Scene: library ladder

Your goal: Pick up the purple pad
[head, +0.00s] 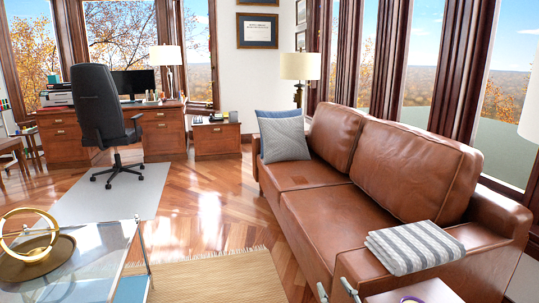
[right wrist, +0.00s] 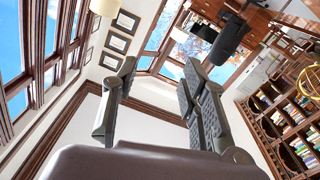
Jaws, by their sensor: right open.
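A small purple-edged item (head: 411,299), possibly the purple pad, shows at the bottom edge of the head view. It lies on a brown surface beside the sofa's near arm, and most of it is cut off. The fingertips of my right gripper (head: 337,291) poke in at the bottom edge, to the left of it. In the right wrist view my right gripper (right wrist: 157,75) is open, with nothing between its fingers. The pad does not show in the right wrist view. My left gripper is not in view.
A brown leather sofa (head: 335,215) with a striped folded blanket (head: 415,246) fills the right side. A glass table (head: 85,270) with a gold ring ornament (head: 30,235) stands at lower left. A rug (head: 205,280) and open wood floor lie between.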

